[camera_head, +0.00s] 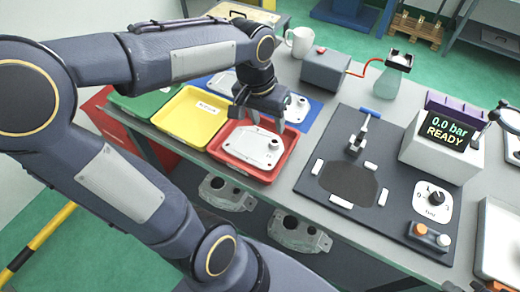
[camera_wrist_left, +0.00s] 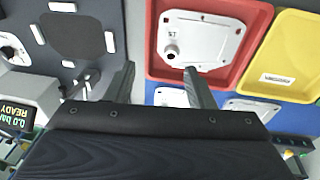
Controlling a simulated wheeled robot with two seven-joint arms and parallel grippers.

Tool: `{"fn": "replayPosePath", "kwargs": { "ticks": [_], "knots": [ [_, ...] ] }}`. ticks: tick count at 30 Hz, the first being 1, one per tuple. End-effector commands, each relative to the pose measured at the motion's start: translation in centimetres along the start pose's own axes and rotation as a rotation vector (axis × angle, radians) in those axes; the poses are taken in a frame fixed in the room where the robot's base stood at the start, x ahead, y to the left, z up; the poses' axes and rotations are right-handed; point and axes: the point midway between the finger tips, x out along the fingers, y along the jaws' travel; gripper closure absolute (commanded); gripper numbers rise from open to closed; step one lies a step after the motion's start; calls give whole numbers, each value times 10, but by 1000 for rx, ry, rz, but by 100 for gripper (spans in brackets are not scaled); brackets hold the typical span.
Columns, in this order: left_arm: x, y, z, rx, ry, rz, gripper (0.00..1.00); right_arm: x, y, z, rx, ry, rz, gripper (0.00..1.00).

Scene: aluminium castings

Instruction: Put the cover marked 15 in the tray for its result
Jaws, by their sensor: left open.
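A light grey cover (camera_head: 254,146) with a round port lies flat in the red tray (camera_head: 268,176). The wrist view also shows this cover (camera_wrist_left: 205,38), with a small dark mark that looks like 15 upside down. My left gripper (camera_head: 260,114) is open and empty, above the far side of the red tray, and its fingers (camera_wrist_left: 160,84) are apart from the cover. The yellow tray (camera_head: 193,118) holds only a small label. The green tray (camera_head: 140,108) is partly hidden by my left arm. My right gripper is not in view.
More covers (camera_head: 222,83) lie on the blue mat (camera_head: 316,107) behind the trays. To the right are a dark test plate (camera_head: 320,205) with a clamp and a box whose display (camera_head: 446,133) reads 0.0 bar READY. A mug (camera_head: 299,41) stands behind. Castings (camera_head: 298,233) sit below the table edge.

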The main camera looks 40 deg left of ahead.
Motion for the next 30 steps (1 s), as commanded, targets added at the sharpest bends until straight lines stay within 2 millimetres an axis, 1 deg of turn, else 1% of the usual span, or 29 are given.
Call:
{"fn": "replayPosePath", "kwargs": {
  "ticks": [1,3,6,10,12,15,30],
  "knots": [
    [-8,4,23,-5,52,37,51,0,0,0,0,0,0,100],
    [-13,11,50,-11,115,92,51,0,0,0,0,0,0,100],
    [-12,21,82,-18,196,165,51,0,0,0,0,0,0,100],
    [-8,32,108,-28,276,236,51,0,0,0,0,0,0,100],
    [-5,36,115,-30,302,258,51,0,0,0,0,0,0,100],
    [-3,39,120,-32,318,274,51,0,0,0,0,0,0,100],
    [-3,39,120,-32,318,274,51,0,0,0,0,0,0,100]
  ]
}}
